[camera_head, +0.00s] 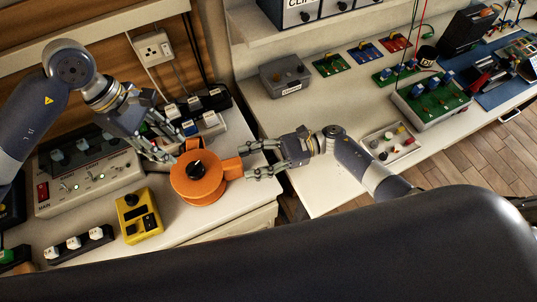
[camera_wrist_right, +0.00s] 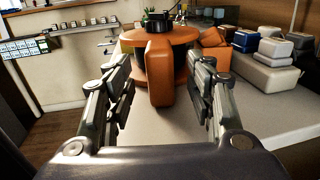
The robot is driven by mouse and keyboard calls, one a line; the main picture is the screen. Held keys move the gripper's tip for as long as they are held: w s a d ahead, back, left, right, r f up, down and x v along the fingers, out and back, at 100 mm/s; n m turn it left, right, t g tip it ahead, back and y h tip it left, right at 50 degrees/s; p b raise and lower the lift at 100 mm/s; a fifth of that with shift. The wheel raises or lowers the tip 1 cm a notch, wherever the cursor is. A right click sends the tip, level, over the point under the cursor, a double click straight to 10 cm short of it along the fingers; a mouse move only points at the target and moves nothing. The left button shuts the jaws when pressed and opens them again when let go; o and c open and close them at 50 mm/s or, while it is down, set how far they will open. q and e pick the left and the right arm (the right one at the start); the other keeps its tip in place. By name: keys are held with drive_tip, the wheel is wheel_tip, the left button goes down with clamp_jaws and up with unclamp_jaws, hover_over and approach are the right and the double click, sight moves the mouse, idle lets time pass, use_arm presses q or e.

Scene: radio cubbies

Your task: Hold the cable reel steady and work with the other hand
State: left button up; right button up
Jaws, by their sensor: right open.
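The orange cable reel (camera_head: 198,184) stands upright on the left worktop, with a dark knob on top. An orange block (camera_head: 232,168) sticks out from its right side. My right gripper (camera_head: 250,160) is open at that side. In the right wrist view, an orange upright part (camera_wrist_right: 160,72) of the reel (camera_wrist_right: 180,36) stands ahead, between the lines of the two spread fingers; contact is not visible. My left gripper (camera_head: 176,148) reaches in from the upper left with its fingers apart, close to the reel's far left edge. Whether it touches the reel cannot be told.
A yellow box (camera_head: 138,215) and a grey switch panel (camera_head: 85,180) stand left of the reel. Several dark and white blocks (camera_head: 205,105) sit behind it. On the right bench are a grey box (camera_head: 285,74), a parts tray (camera_head: 390,142) and circuit boards (camera_head: 328,65).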

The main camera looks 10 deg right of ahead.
sight(237, 166)
drive_tip(key=shift+s+a, duration=0.15)
drive_tip(key=shift+a, duration=1.95)
drive_tip(key=shift+c, duration=0.2)
